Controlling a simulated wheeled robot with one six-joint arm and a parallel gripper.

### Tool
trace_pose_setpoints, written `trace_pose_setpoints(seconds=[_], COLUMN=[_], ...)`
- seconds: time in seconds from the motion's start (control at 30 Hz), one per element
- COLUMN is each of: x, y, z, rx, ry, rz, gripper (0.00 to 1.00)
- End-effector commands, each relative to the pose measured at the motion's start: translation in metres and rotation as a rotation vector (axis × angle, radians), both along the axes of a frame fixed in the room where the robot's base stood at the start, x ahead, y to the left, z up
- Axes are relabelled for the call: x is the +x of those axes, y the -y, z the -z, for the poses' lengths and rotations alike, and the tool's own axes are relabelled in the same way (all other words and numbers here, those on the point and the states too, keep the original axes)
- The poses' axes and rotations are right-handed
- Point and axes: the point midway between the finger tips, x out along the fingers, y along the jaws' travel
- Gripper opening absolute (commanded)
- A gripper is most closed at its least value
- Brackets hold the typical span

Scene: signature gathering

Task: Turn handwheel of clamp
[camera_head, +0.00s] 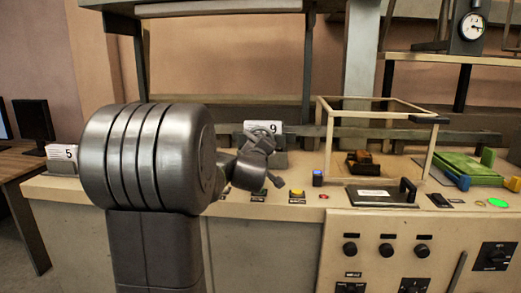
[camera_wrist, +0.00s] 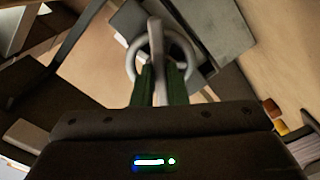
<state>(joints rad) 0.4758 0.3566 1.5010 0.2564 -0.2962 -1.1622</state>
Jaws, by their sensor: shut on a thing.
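In the wrist view, a light grey ring-shaped handwheel (camera_wrist: 133,66) with a bar across it shows at the top centre. The two fingers of my gripper (camera_wrist: 161,88) reach up to it and are shut on it. Grey metal blocks (camera_wrist: 212,38) of what looks like the clamp lie behind and to the right of the wheel. In the head view, my arm covers most of this place. Only the end of my wrist shows, near the card marked 9 (camera_head: 263,127), and the handwheel cannot be made out there.
On the bench right of my arm are a yellow button (camera_head: 297,191), a blue knob (camera_head: 318,177), an open frame box (camera_head: 325,140) and a green tray (camera_head: 470,167). A card marked 5 (camera_head: 62,152) stands at the left. A gauge (camera_head: 472,27) is at upper right.

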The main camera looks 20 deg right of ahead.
Motion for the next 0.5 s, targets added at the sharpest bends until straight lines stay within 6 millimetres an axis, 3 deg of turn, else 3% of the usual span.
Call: trace_pose_setpoints(seconds=[0.5], x=[0.0002], y=[-0.0001], z=[0.0007], rx=[0.035], ry=[0.02], rz=[0.0], gripper=[0.0])
